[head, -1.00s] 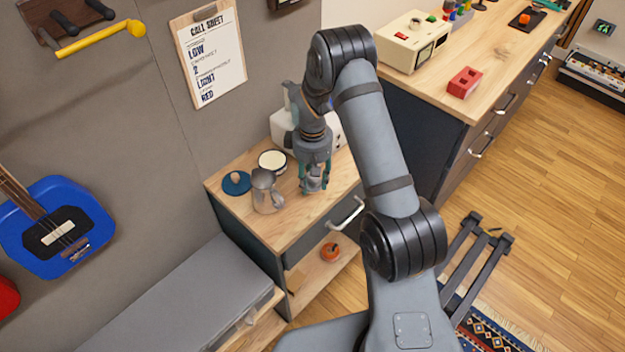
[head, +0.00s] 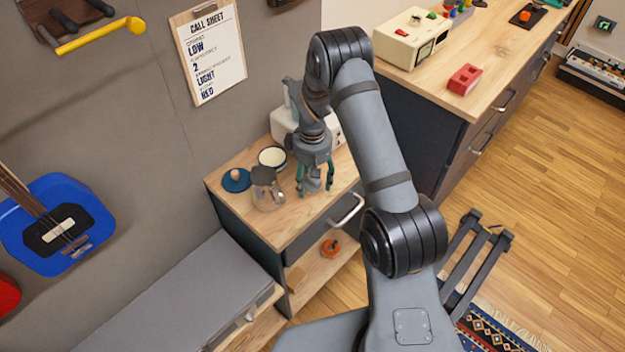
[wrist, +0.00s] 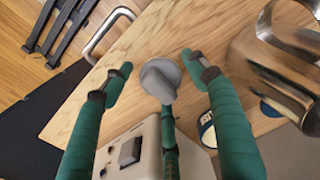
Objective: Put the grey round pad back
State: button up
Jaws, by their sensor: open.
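My gripper (head: 314,185) is open over the small wooden cabinet top (head: 310,215), pointing down. In the wrist view its teal fingers (wrist: 158,82) stand well apart. A grey round piece (wrist: 160,76), which looks like the pad, shows between them above the wood grain. The fingers at left and right do not touch it. A third finger reaches up behind it from below, and I cannot tell whether they touch. In the head view the gripper mostly hides this piece.
A metal pitcher (head: 267,192) stands close left of my gripper; it also shows in the wrist view (wrist: 280,62). A blue round mat (head: 234,186), a cream-topped tin (head: 272,157) and a white appliance (head: 283,125) are nearby. The cabinet's front edge is clear.

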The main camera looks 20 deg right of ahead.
jog(key=shift+r, duration=0.1)
notch_tip(320, 180, up, 12)
jog(key=b, duration=0.1)
jog(key=shift+b, duration=0.4)
